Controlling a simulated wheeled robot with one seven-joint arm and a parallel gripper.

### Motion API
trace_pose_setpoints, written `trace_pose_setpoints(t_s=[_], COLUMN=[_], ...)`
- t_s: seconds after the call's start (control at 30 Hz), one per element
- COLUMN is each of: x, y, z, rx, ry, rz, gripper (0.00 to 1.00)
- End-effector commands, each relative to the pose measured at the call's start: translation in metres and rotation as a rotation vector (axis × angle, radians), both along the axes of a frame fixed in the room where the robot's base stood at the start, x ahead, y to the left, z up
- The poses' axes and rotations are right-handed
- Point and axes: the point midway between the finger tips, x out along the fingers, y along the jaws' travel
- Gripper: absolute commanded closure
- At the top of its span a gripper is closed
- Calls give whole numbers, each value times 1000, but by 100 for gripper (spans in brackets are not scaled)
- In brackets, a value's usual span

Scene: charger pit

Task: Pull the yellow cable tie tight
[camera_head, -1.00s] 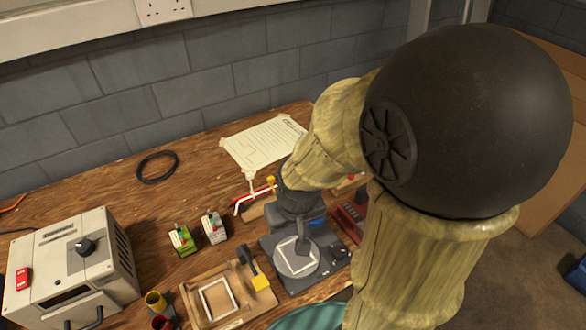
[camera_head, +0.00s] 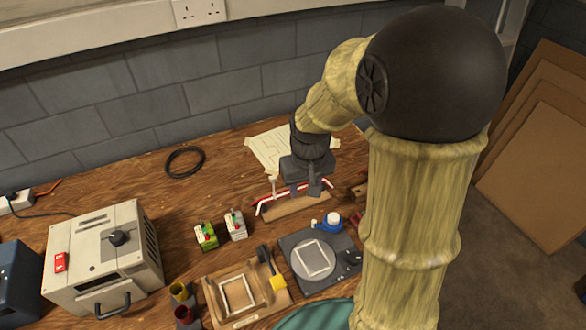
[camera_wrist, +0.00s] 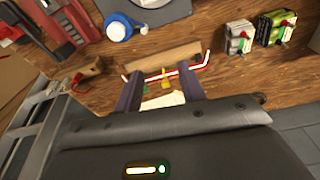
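The yellow cable tie (camera_wrist: 166,83) shows as a small yellow piece in the wrist view, beside a bundle of red and white wires (camera_wrist: 158,74). The bundle (camera_head: 263,203) lies along a wooden block (camera_head: 297,207) in the head view, where I cannot make out the tie. My gripper (camera_head: 304,189) points down over the bundle. In the wrist view its two fingers (camera_wrist: 160,70) are apart, with the tie and the middle of the bundle showing between them. I cannot tell whether the fingers touch anything.
A grey scale-like plate (camera_head: 290,277) and a blue-and-white dispenser (camera_head: 332,221) stand in front. Two small terminal units, one green (camera_head: 206,236) and one white (camera_head: 236,224), stand left. A paper sheet (camera_head: 265,150) lies behind. A beige box (camera_head: 135,262) fills the left front.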

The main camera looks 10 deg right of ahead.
Motion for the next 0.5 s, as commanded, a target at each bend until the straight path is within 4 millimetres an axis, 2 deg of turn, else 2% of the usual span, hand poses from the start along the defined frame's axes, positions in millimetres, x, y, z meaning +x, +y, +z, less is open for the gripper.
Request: trace_pose_setpoints(t_s=[0.03,0.23,0.37,0.5], x=[21,85,111,121], y=[1,1,0,-1], z=[21,59,72,75], rx=[-1,-4,-1,-1], ry=[20,94,127,143], rz=[17,75,96,104], gripper=[60,60,60,60])
